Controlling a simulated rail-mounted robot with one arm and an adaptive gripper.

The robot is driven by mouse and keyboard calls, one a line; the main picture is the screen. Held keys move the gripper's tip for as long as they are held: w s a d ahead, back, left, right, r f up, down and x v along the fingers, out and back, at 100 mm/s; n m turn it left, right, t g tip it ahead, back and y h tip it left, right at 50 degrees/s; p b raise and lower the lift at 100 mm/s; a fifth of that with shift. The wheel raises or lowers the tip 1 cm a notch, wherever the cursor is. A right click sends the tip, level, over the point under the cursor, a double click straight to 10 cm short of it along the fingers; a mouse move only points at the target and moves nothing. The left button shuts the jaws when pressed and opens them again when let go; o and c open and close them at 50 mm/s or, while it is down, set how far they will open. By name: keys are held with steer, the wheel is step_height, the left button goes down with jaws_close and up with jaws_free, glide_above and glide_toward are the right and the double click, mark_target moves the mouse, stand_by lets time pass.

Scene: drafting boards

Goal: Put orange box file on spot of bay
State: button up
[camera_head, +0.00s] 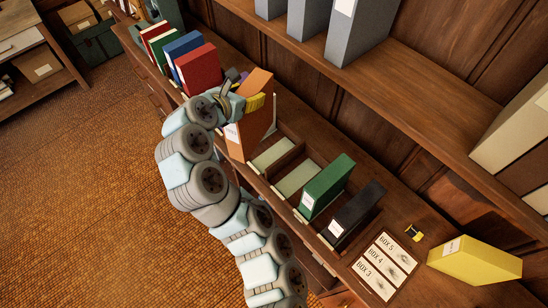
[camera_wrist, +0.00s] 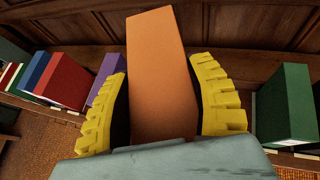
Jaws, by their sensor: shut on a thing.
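The orange box file (camera_head: 262,116) stands near upright at the row of bays on the lower shelf. My gripper (camera_head: 246,97) is shut on its upper part, with yellow finger pads on both sides. In the wrist view the orange box file (camera_wrist: 158,75) fills the space between the pads of my gripper (camera_wrist: 162,95). Two bays with pale green floors (camera_head: 297,179) are empty just right of the orange file. I cannot tell whether the orange file's bottom touches the shelf.
Red (camera_head: 198,70), blue (camera_head: 181,53) and purple (camera_wrist: 106,75) box files stand left of the orange one. Green (camera_head: 328,186) and black (camera_head: 358,212) files stand right of the empty bays. A yellow file (camera_head: 474,262) lies at the right, beside label cards (camera_head: 384,265). An upper shelf (camera_head: 400,80) overhangs behind.

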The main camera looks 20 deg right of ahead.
mark_target(265, 119)
steer(key=s+d+f+m+g+h+b, duration=0.1)
steer(key=s+f+m+g+h+b, duration=0.2)
steer(key=s+f, duration=0.5)
steer(key=shift+m+g+y, duration=0.4)
steer(key=shift+m, duration=0.1)
steer(key=w+d+f, duration=0.1)
steer(key=w, duration=0.2)
steer(key=w+d+f+b, duration=0.1)
steer(key=w+d+f, duration=0.1)
steer(key=w, duration=0.1)
steer(key=w+d+f+b, duration=0.1)
steer(key=w+d+f, duration=0.1)
steer(key=w, duration=0.1)
steer(key=shift+d+f, duration=0.25)
steer(key=w+f, duration=0.1)
steer(key=w+d+f, duration=0.1)
steer(key=d+f, duration=0.1)
steer(key=shift+w+f, duration=0.4)
steer(key=shift+w+d+f, duration=0.15)
steer(key=shift+w+f, duration=0.1)
steer(key=shift+f, duration=0.6)
steer(key=shift+w+d+f, duration=0.15)
steer(key=shift+w+f, duration=0.05)
steer(key=shift+f, duration=0.65)
steer(key=shift+w+d+f, duration=0.15)
steer(key=shift+w+f, duration=0.1)
steer(key=shift+f, duration=0.75)
steer(key=o, duration=1.2)
